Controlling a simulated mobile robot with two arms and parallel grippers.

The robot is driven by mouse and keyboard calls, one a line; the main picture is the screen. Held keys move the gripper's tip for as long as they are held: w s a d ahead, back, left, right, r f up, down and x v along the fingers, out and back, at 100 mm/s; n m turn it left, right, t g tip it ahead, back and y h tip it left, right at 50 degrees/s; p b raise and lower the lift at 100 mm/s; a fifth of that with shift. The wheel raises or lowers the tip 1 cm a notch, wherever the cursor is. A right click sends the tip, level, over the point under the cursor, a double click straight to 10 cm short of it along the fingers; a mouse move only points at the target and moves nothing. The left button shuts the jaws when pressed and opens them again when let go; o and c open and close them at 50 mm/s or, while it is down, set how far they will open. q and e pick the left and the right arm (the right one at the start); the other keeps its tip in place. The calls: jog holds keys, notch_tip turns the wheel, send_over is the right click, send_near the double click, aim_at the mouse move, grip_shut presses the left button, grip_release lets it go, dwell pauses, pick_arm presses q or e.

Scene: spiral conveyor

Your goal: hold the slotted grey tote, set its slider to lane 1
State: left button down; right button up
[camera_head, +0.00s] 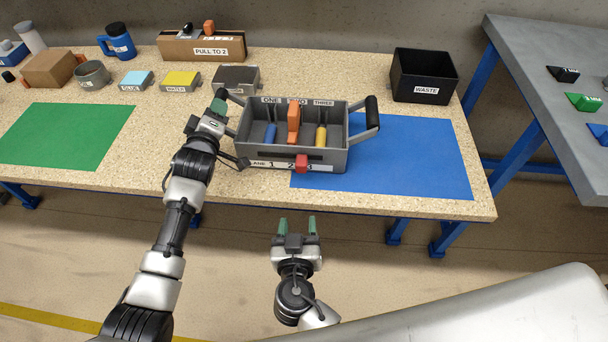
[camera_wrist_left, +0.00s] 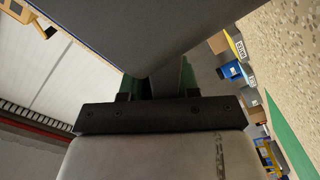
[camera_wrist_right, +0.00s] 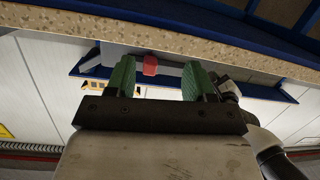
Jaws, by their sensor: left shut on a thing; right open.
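The slotted grey tote (camera_head: 341,158) sits on the bench, partly over the blue mat. Its slots are labelled ONE, TWO and THREE, and hold a blue, an orange and a yellow piece. Its red slider (camera_head: 302,163) is on the front lane strip, by the 2 and 3 marks, away from 1. The slider also shows in the right wrist view (camera_wrist_right: 150,65). My left gripper (camera_head: 219,104) is shut on the tote's left handle; the left wrist view shows the handle between its fingers (camera_wrist_left: 160,82). My right gripper (camera_head: 298,226) is open and empty, in front of the bench edge and below the slider.
A blue mat (camera_head: 420,160) lies right of and under the tote, a green mat (camera_head: 66,136) at left. A black WASTE bin (camera_head: 424,72) stands at back right. Several small blocks, a mug (camera_head: 119,41) and a PULL TO 2 box (camera_head: 188,47) line the back.

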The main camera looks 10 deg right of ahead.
jog(key=m+t+h, duration=0.1)
jog(key=m+t, duration=0.1)
send_near(300, 167)
jog(key=x, duration=1)
jog(key=shift+w+d, duration=0.15)
jog(key=shift+w, duration=0.1)
grip_shut()
